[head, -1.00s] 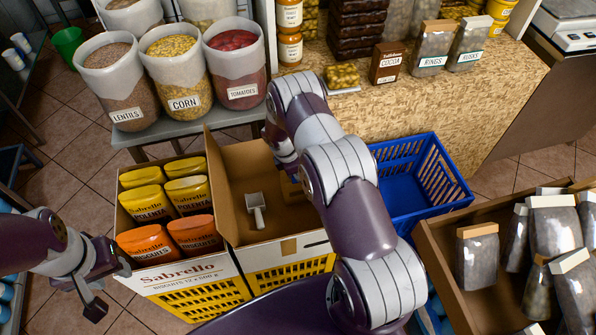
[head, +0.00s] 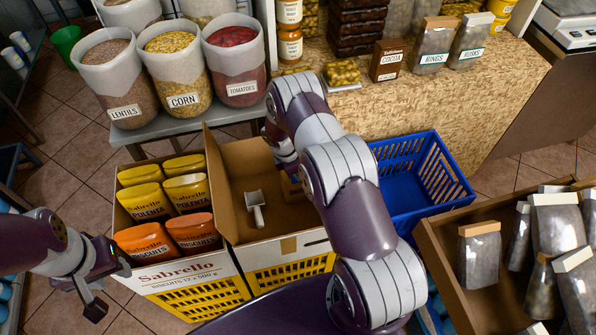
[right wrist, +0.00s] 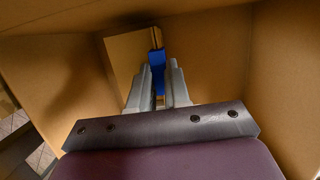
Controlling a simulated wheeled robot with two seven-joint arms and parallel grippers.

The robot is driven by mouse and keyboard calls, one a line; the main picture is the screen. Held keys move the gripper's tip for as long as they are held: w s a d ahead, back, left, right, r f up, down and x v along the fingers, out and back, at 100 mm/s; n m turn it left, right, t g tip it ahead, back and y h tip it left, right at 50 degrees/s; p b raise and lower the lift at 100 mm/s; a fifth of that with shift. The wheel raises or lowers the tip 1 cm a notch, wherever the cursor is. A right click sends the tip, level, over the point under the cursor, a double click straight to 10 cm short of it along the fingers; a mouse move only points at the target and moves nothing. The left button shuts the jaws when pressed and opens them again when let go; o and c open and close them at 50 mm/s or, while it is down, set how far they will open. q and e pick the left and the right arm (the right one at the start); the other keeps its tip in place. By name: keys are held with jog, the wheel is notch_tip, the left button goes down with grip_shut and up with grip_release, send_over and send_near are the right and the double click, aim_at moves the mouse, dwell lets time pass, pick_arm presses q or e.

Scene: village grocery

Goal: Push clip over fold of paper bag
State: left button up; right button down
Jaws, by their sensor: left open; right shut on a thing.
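A blue clip (right wrist: 157,58) shows in the right wrist view between the fingertips of my right gripper (right wrist: 158,88), which is shut on it. The clip is at the right edge of a tan paper bag (right wrist: 127,60); I cannot tell whether it sits over the fold or just in front of it. My left gripper (head: 112,287) is open and empty at the lower left, left of the crate of packets.
A white scoop (head: 256,208) lies in the cardboard box, whose walls stand close around my right gripper. Polenta and biscuit packets (head: 168,206) stand to its left. A blue basket (head: 440,182) and a crate of grey bags (head: 447,268) are to the right.

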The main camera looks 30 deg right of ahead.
jog(key=shift+c, duration=2.3)
grip_release()
jog(key=shift+r, duration=0.1)
jog(key=shift+r+p, duration=2.6)
jog(key=shift+r, duration=0.85)
